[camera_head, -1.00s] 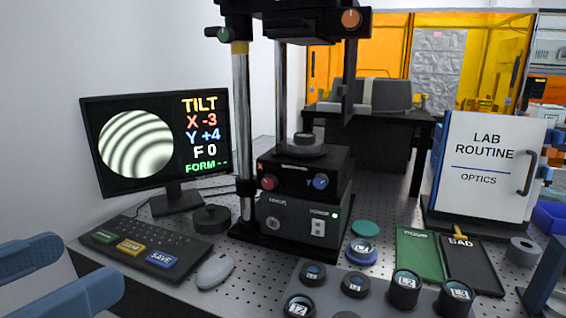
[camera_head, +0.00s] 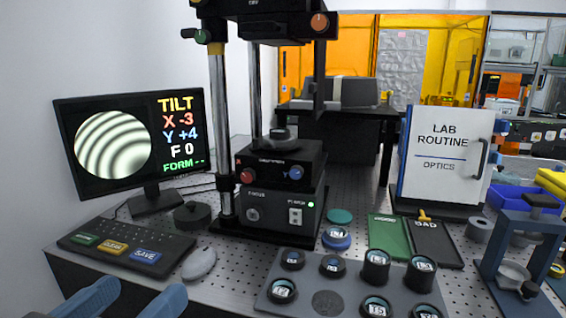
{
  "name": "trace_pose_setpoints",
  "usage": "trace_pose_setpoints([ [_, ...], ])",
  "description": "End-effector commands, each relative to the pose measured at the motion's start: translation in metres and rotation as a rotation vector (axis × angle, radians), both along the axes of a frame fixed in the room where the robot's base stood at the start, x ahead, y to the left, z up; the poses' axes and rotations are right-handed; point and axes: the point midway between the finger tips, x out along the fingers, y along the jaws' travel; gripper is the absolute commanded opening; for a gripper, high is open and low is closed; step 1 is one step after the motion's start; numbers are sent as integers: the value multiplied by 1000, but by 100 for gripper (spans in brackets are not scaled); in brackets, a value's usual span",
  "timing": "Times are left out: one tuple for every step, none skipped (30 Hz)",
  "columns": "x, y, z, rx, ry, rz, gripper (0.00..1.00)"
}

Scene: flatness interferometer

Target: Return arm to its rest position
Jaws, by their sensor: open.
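My gripper (camera_head: 128,300) shows as two blue fingers at the bottom left edge, spread apart with nothing between them. It is in front of the table edge, below the keyboard (camera_head: 125,240) and the mouse (camera_head: 199,263). The rest of my arm is out of view. The interferometer (camera_head: 275,190) stands upright behind, with a red and a blue knob, a lit green lamp and a dark round piece on its stage. The monitor (camera_head: 135,140) reads TILT X -3, Y +4, F 0 beside curved fringes.
A grey tray (camera_head: 262,300) holds several labelled round pieces at the front. Green (camera_head: 389,236) and black (camera_head: 437,243) mats lie to the right. A LAB ROUTINE board (camera_head: 445,155) stands behind them. A blue-grey stand (camera_head: 525,250) is at the right edge.

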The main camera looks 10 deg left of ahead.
Motion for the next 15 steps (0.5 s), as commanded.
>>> trace_pose_setpoints([
  [9, -10, -13, -27, 0, 8, 84],
  [14, -15, -20, -44, 1, 16, 84],
  [20, -23, -30, -66, 2, 30, 84],
  [25, -30, -38, -83, 3, 40, 84],
  [31, -37, -47, -102, 7, 51, 84],
  [37, -49, -61, -130, 12, 69, 84],
  [42, -59, -72, -151, 16, 82, 84],
  [47, -70, -83, -170, 22, 96, 84],
  [52, -84, -98, -197, 30, 117, 84],
  [54, -95, -109, -212, 38, 132, 84],
  [56, -106, -119, -227, 46, 147, 84],
  [58, -121, -133, -246, 57, 166, 84],
  [58, -132, -143, -257, 66, 181, 84],
  [58, -144, -152, -268, 75, 195, 84],
  [56, -159, -165, -279, 89, 213, 84],
])
